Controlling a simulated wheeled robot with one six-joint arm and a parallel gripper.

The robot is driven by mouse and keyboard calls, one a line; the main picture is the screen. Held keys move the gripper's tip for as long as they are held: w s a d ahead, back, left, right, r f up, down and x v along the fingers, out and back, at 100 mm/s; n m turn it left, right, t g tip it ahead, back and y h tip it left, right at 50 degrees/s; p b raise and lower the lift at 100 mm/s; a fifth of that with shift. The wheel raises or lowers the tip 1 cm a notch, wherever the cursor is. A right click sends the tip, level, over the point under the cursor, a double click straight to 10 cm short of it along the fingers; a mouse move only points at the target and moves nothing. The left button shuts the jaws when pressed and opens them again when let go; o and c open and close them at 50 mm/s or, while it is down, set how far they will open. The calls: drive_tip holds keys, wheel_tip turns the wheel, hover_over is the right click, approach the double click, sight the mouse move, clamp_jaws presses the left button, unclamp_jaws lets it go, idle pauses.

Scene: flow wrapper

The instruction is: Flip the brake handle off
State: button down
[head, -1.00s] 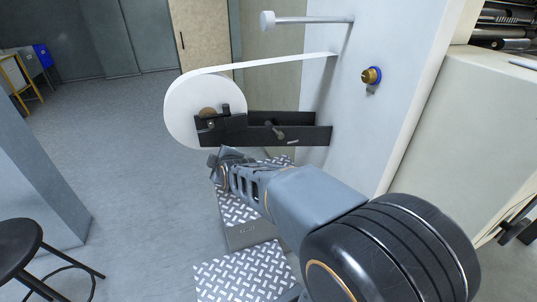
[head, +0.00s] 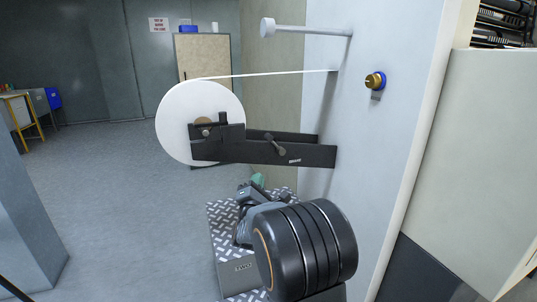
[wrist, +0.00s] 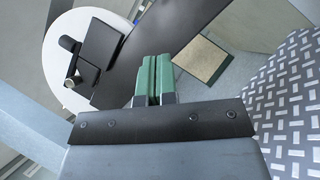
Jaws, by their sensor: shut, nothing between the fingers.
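A black bracket (head: 305,155) sticks out from the white machine wall and carries a white film roll (head: 175,120). A short dark lever with a thick end (head: 275,144), which looks like the brake handle, sits tilted on the bracket's side. A black upright piece (head: 223,118) stands at the roll's hub. My gripper (head: 258,181) is below the bracket, apart from the lever in the head view. In the wrist view its green fingers (wrist: 153,76) are shut together and empty, in front of the black bracket (wrist: 170,30). The lever cannot be made out there; the roll (wrist: 58,45) is at left.
A metal tread-plate step (head: 222,225) lies below my arm. A white rod (head: 305,28) and a brass knob with a blue ring (head: 375,81) stick out of the wall. A cream cabinet (head: 470,150) stands at right. The floor at left is open.

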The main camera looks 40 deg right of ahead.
sight(275, 145)
drive_tip(key=b+x, duration=0.1)
drive_tip(key=x, duration=0.9)
drive_tip(key=shift+b, duration=0.35)
drive_tip(key=shift+d+r, duration=0.75)
drive_tip(key=shift+d, duration=0.05)
drive_tip(key=shift+d+r+b, duration=0.4)
drive_tip(key=shift+d+r, duration=0.2)
drive_tip(key=shift+d, duration=0.05)
drive_tip(key=shift+r+p, duration=0.2)
drive_tip(key=shift+p, duration=0.15)
drive_tip(key=shift+d+m+p, duration=0.1)
drive_tip(key=shift+m+p, duration=0.35)
drive_tip(key=shift+m, duration=0.05)
